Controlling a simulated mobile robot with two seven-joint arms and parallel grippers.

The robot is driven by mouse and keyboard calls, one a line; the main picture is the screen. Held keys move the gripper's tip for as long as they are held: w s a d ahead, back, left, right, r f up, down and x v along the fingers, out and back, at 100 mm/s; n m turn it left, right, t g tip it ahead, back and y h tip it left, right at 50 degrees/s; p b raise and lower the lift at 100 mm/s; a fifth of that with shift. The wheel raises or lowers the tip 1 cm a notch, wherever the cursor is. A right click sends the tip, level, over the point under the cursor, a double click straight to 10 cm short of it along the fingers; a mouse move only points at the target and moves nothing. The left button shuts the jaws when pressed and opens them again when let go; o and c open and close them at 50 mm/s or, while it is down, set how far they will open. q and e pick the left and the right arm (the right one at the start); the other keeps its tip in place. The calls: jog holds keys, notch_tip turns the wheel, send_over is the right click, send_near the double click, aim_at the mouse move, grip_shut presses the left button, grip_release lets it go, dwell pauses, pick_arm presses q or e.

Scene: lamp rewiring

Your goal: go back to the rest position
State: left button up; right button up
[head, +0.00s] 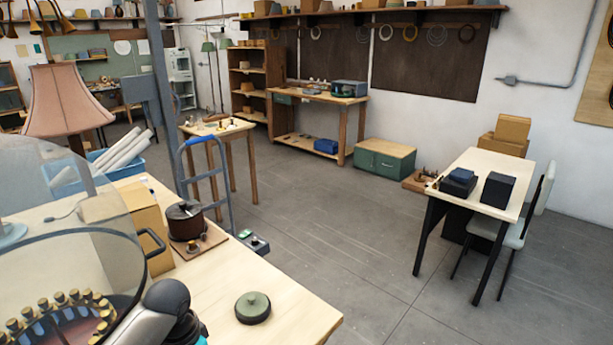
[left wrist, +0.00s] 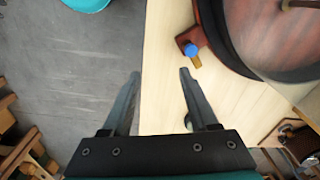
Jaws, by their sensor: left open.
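My left gripper (left wrist: 159,74) shows in the left wrist view, open, with nothing between its fingers. One finger is over the grey floor and the other over the edge of the pale wooden bench (left wrist: 165,45). A dark red round base (left wrist: 213,35) under clear glass is beyond the right finger, with a blue knob (left wrist: 190,50) and a small brass piece beside it, apart from the finger. In the head view, part of my arm shows at the bottom left, but its fingers cannot be made out. My right gripper is in neither view.
In the head view, a glass dome (head: 62,195), a pink lampshade (head: 70,99), a cardboard box (head: 140,218), a dark red pot (head: 185,219) and a green-lidded round tin (head: 253,307) crowd the near bench (head: 235,270). A hand truck (head: 207,170) stands behind. The middle floor is clear.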

pick_arm(q)
jog(key=s+d+f+t+h, duration=0.1)
jog(key=s+d+f+t, duration=0.1)
jog(key=s+d, duration=0.8)
jog(key=s+a+r+n+t+y, duration=0.1)
jog(key=s+a+r+n, duration=0.1)
jog(key=s, duration=0.3)
jog(key=s+a+r+n, duration=0.2)
jog(key=s+r, duration=0.1)
jog(key=s, duration=0.2)
notch_tip(320, 180, down, 34)
jog(key=s+g+b, duration=0.1)
jog(key=s+b, duration=0.1)
jog(key=b, duration=0.9)
jog(key=s+a+f+b, duration=0.1)
jog(key=s+f+b, duration=0.3)
jog(key=s+f, duration=0.3)
jog(key=s+a+f+g+b, duration=0.1)
jog(key=s+f+b, duration=0.4)
jog(key=f, duration=1)
jog(key=s, duration=0.3)
jog(key=shift+s+a+f+m+g, duration=0.15)
jog(key=shift+a+f+m+g, duration=0.15)
jog(key=shift+f+m, duration=0.1)
jog(key=shift+c, duration=0.3)
